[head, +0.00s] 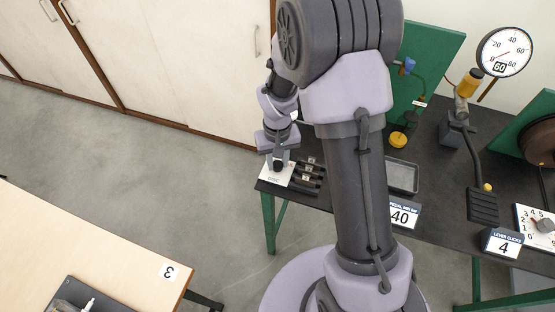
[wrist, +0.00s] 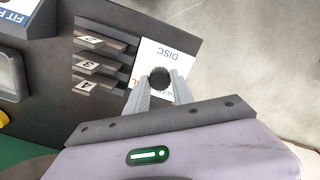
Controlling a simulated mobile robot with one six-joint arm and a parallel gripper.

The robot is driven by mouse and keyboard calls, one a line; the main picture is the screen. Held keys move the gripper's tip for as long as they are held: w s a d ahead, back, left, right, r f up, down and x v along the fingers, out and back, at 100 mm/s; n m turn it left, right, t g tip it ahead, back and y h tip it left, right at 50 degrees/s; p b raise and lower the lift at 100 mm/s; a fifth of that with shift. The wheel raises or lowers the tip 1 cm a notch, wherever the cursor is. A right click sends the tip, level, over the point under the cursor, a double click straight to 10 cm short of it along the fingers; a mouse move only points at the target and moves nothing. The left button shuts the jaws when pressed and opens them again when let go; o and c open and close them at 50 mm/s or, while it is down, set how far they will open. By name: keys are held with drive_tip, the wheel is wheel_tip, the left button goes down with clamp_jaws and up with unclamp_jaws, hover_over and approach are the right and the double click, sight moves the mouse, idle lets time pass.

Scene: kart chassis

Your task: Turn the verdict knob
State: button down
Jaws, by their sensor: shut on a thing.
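The verdict knob (wrist: 159,77) is a dark round knob on a white plate (wrist: 182,57). The plate carries the letters "DISC" and some red and green print, partly hidden by my fingers. My gripper (wrist: 160,86) has one finger on each side of the knob and is shut on it. In the head view the white plate (head: 268,176) lies at the near left corner of the dark bench, with my gripper (head: 278,159) over it. Which way the knob points cannot be told.
A dark rack (wrist: 105,65) with numbered slots sits beside the plate. Open floor lies left.

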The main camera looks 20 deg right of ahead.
sight(278, 164)
drive_tip(key=c, duration=1.1)
unclamp_jaws()
wheel_tip(278, 164, up, 17)
drive_tip(key=p, duration=0.6)
drive_tip(key=shift+r, duration=0.2)
drive_tip(key=s+a+r+m+t+y+b, duration=0.1)
drive_tip(key=s+a+r+m+t+b, duration=0.1)
drive_tip(key=s+r, duration=0.4)
drive_tip(key=s+a+r+m+t+y+b, duration=0.1)
drive_tip(key=s+r, duration=0.4)
drive_tip(key=s, duration=0.8)
drive_tip(key=a+m+t+b, duration=0.1)
drive_tip(key=t, duration=0.1)
drive_tip(key=shift+r+t, duration=0.35)
drive_tip(key=shift+t, duration=0.05)
